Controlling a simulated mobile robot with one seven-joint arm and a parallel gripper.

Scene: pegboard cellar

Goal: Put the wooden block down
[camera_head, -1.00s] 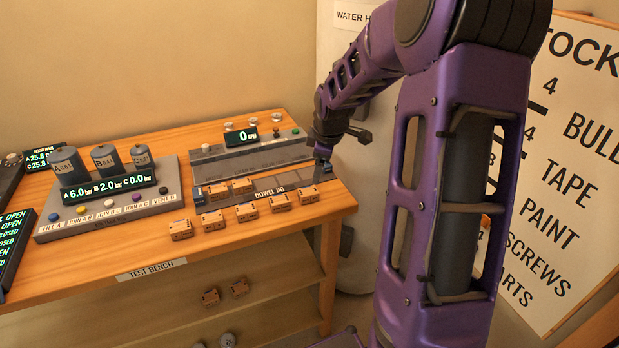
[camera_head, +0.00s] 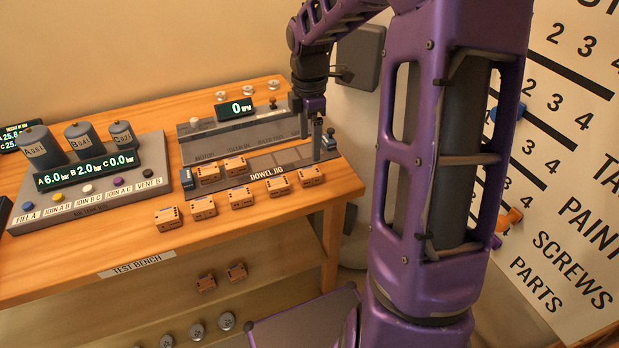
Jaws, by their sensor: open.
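Several small orange-brown wooden blocks are in view, and I cannot tell which one the task means. Two of them, a left block (camera_head: 208,174) and a right block (camera_head: 236,167), sit side by side at the left end of the dowel jig (camera_head: 262,161). A row of several more, such as the middle block (camera_head: 241,198), stands on the bench in front of the jig. My gripper (camera_head: 312,132) points down over the jig's right end, beside its blue-grey end stop (camera_head: 330,142). It is open, and I see no block between its fingers.
The test bench (camera_head: 60,275) carries a control panel with three cylinders (camera_head: 81,144) at left and a display reading 0 (camera_head: 235,108) behind the jig. The jig's middle and right are free of blocks.

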